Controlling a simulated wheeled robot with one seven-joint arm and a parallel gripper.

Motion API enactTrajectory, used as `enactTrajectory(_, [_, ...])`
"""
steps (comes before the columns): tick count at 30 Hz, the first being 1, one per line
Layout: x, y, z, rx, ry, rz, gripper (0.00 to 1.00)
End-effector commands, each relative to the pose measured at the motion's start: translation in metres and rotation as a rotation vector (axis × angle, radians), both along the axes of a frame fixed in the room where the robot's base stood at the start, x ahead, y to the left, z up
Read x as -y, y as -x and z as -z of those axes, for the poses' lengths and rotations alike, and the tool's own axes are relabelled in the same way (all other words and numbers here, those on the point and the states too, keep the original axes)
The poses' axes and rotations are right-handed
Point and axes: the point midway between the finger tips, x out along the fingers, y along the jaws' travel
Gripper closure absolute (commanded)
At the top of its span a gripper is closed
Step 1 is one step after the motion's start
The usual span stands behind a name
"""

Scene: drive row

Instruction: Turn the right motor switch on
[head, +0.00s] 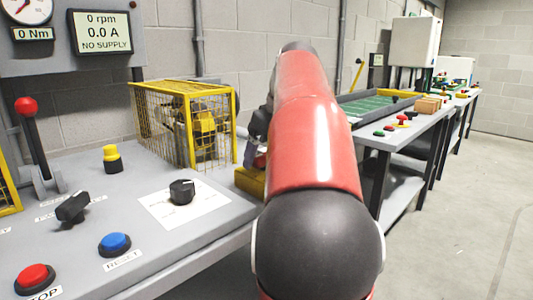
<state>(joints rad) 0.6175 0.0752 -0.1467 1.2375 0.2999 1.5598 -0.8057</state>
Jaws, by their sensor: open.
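A black turn switch (72,207) stands on the grey bench at the left, with a label beside it too small to read. A black rotary knob (182,191) with a white mark sits on a white plate to its right. I cannot tell which of them is the right motor switch. My red and black arm fills the middle of the head view. My gripper (254,154) shows only in part at the arm's left edge, beyond the knob and beside a yellow block; the arm hides most of it. It is open and apart from both switches.
The bench (215,230) also bears a red STOP button (35,278), a blue RESET button (114,244), a yellow button (111,157), a red-knobbed lever (33,140) and a yellow cage (185,122). A display (101,32) reads 0 rpm, NO SUPPLY. Free floor lies at right.

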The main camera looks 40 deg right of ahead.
Motion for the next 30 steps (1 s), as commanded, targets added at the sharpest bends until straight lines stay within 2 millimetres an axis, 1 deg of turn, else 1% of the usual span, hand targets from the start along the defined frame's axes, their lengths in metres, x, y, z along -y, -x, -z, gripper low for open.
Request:
enactTrajectory(4, [-0.0001, 0.0001, -0.0004, 0.0, 0.0, 0.0, 0.19])
enactTrajectory(14, [-0.0001, 0.0001, -0.0005, 0.0, 0.0, 0.0, 0.63])
enactTrajectory(23, [-0.0007, 0.0003, -0.0008, -0.001, -0.001, 0.035, 0.63])
enactTrajectory(30, [-0.0021, 0.0, -0.0019, 0.0, -0.002, 0.168, 0.63])
